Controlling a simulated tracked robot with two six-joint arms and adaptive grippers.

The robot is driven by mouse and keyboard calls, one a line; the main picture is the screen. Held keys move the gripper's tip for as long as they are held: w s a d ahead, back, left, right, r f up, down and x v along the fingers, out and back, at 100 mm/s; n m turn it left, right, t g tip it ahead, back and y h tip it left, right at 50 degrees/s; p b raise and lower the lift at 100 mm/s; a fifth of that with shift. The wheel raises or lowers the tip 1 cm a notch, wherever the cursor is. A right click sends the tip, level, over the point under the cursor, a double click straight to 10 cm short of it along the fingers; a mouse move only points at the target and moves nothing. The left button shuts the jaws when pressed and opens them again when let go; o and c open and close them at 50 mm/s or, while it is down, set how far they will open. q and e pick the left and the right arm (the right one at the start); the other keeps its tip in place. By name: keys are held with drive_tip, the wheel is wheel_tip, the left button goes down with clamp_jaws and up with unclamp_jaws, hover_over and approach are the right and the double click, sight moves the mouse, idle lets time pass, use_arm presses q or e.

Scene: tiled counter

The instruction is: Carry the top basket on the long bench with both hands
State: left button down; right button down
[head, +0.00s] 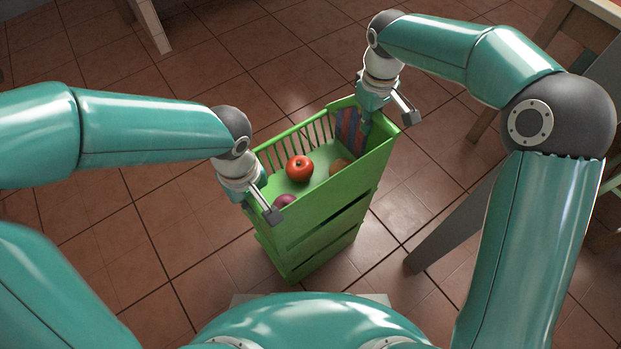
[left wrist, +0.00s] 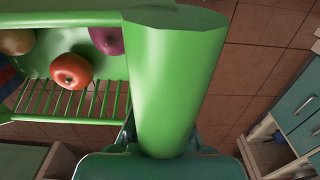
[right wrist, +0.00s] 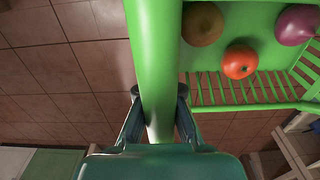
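The top basket (head: 330,205) is green with slatted sides and is in the middle of the head view, over what looks like another green basket (head: 325,250). Inside it lie a red tomato (head: 299,168), a purple onion (head: 284,201), a brown potato (right wrist: 203,24) and a blue-and-red striped item (head: 349,128). My left gripper (head: 262,207) is at the basket's left end wall, with a finger on each side of it in the left wrist view (left wrist: 160,138). My right gripper (head: 391,110) straddles the opposite end wall, also seen in the right wrist view (right wrist: 160,118). Both look closed on the walls.
Reddish floor tiles (head: 120,255) surround the baskets, with open floor to the left and behind. Furniture with a grey slanted leg (head: 455,222) stands at the right. A pale leg (head: 150,25) shows at the top left. Cabinets (left wrist: 297,112) appear in the left wrist view.

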use_arm(q)
drive_tip(key=shift+r, duration=0.1)
use_arm(e)
drive_tip(key=shift+r, duration=0.1)
